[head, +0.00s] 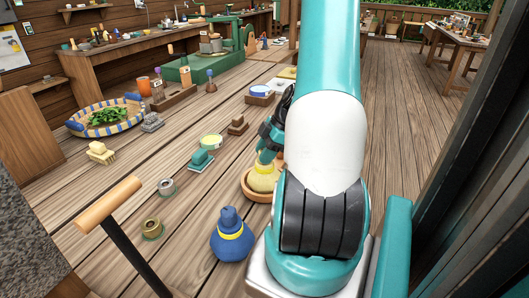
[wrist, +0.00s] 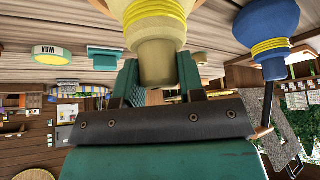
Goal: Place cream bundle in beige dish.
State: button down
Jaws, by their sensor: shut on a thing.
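The cream bundle (head: 263,179) has a yellow band around its neck. My gripper (head: 266,155) is shut on its neck from above. In the wrist view the bundle (wrist: 157,60) stands between the two teal fingers (wrist: 160,82), its wide end away from the palm. A shallow tan-orange dish (head: 254,196), likely the beige dish, shows around the bundle's lower part in the head view. My arm hides the dish's right side. I cannot tell whether the bundle rests on the dish floor or hangs just above it.
A blue bundle (head: 232,236) with a yellow band stands in front and left of the dish. A teal block (head: 201,161), a round tin (head: 211,141) and a brown brush (head: 237,125) lie behind left. A striped basket (head: 104,131) sits farther left. Bare planks lie between them.

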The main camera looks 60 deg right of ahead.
jog(key=c, duration=0.7)
grip_release()
jog(key=v, duration=1.2)
jog(key=shift+r+b, duration=0.15)
jog(key=shift+b, duration=0.25)
